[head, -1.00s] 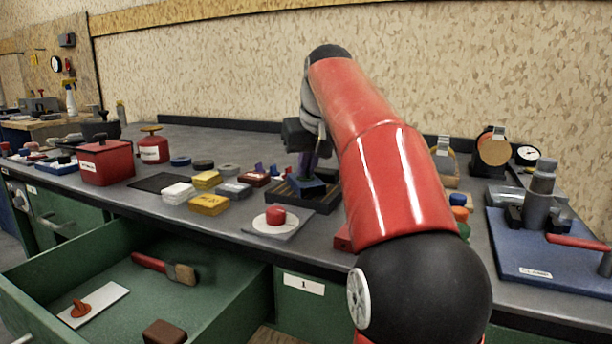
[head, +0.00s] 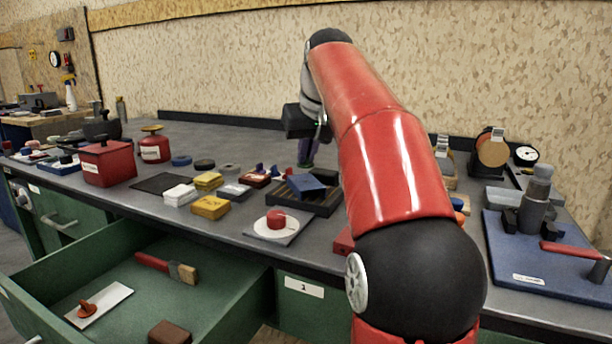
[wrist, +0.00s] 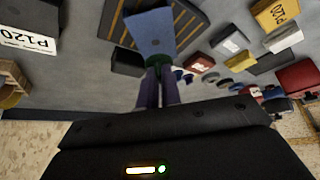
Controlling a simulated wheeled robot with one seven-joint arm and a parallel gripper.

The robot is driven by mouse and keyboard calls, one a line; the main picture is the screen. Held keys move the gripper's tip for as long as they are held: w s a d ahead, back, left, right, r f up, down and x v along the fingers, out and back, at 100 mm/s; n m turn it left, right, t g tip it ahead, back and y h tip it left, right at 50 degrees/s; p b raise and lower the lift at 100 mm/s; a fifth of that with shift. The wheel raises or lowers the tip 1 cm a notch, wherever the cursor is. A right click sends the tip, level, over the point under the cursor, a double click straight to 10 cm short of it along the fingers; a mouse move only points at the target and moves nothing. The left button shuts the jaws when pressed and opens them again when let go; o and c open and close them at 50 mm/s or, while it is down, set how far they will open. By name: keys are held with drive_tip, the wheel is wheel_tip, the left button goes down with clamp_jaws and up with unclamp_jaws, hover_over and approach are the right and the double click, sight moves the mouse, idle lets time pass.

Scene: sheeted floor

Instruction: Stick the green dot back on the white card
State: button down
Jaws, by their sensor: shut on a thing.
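My gripper (head: 306,160) points down over the bench, beside the slatted dark tray. In the wrist view its purple fingers (wrist: 157,88) are shut on a small dark green piece, the green dot (wrist: 157,61), at the fingertips. A little green also shows under the fingers in the head view. A white flat card (head: 88,316) lies in the open drawer with an orange knobbed piece on it. I cannot tell whether this is the task's card.
A blue block (head: 306,186) lies tilted on the slatted tray (head: 322,206), close to the fingers. A grey plate (head: 291,237) with a white disc and red knob stands near the front edge. Yellow and white blocks and a red box (head: 108,164) are left.

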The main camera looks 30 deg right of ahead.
drive_tip(key=shift+r, duration=2.5)
drive_tip(key=c, duration=2.1)
unclamp_jaws()
drive_tip(key=shift+c, duration=0.2)
clamp_jaws()
